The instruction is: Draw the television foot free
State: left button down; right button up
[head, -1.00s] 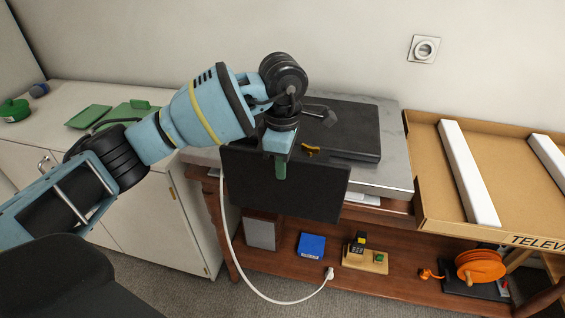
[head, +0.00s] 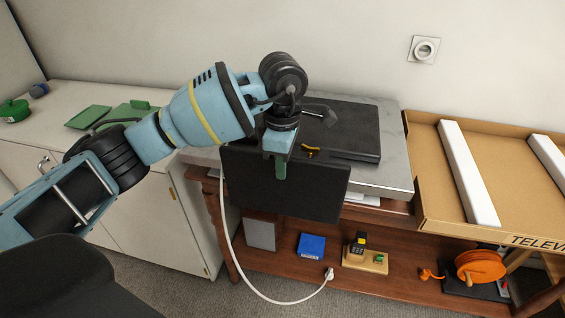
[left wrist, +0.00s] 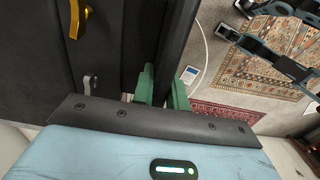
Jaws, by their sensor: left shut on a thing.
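The television (head: 355,122) is a flat black slab lying on a grey top; it also shows in the left wrist view (left wrist: 110,35). The television foot (head: 310,190) appears as a dark upright plate at the front edge, hanging below the top; its edge shows in the left wrist view (left wrist: 176,35). My left gripper (head: 280,170) is shut on the foot's upper edge, its green fingers (left wrist: 164,88) on either side of the plate. A yellow lever (head: 311,151) and a grey lever (left wrist: 90,84) are beside the grip.
A cardboard box (head: 435,190) with white foam strips stands at right. A white cable with a plug (head: 329,273) hangs in front.

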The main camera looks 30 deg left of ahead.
pick_arm(q)
jog(key=shift+s+r, duration=0.1)
jog(key=shift+s, duration=0.05)
pick_arm(e)
jog(key=shift+w+r, duration=0.1)
jog(key=shift+r, duration=0.1)
pick_arm(q)
jog(key=shift+s+d+p, duration=0.15)
jog(key=shift+s+p, duration=0.2)
jog(key=shift+s, duration=0.2)
jog(key=shift+s+d+p, duration=0.15)
jog(key=shift+s+p, duration=0.15)
jog(key=shift+s, duration=0.2)
pick_arm(e)
jog(key=shift+w+r, duration=0.35)
jog(key=shift+r, duration=0.25)
pick_arm(q)
jog(key=shift+s+d, duration=0.1)
jog(key=shift+s, duration=0.3)
pick_arm(e)
jog(key=shift+w+r, duration=0.15)
jog(key=shift+r, duration=0.05)
pick_arm(q)
jog(key=shift+s+p, duration=0.35)
pick_arm(e)
jog(key=shift+w+r, duration=0.15)
jog(key=shift+r, duration=0.1)
